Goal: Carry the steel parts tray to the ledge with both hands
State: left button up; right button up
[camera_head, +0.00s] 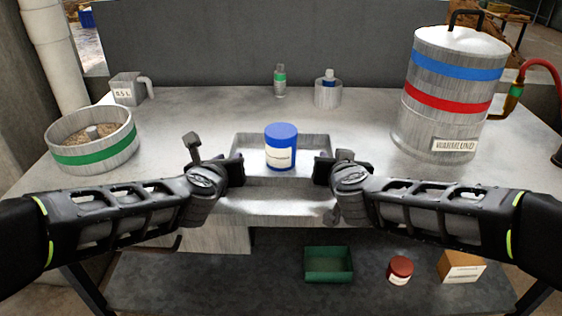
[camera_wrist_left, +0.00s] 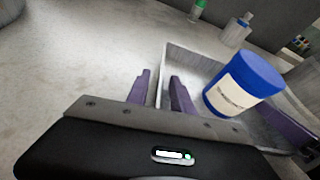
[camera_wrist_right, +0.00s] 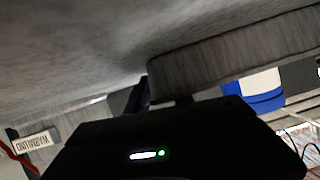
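The steel parts tray (camera_head: 308,142) is a shallow grey rectangle on the table in front of me. A white jar with a blue lid (camera_head: 281,148) stands upright in it; the left wrist view also shows this jar (camera_wrist_left: 240,95). My left gripper (camera_head: 238,168) is at the tray's left end, open, its fingers on either side of the tray wall (camera_wrist_left: 163,70) with gaps showing. My right gripper (camera_head: 322,170) is at the right end; its fingers look apart around the tray wall (camera_wrist_right: 225,52), partly hidden. I cannot tell which surface is the ledge.
A grain pan with a green band (camera_head: 95,155) and a steel measure (camera_head: 126,90) stand at left. A banded steel boiler (camera_head: 440,120) stands at right. A green bin (camera_head: 329,264) lies below.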

pick_arm(q)
grip_shut()
pick_arm(e)
grip_shut()
dwell(0.9)
pick_arm(q)
jog(key=shift+r, duration=0.1)
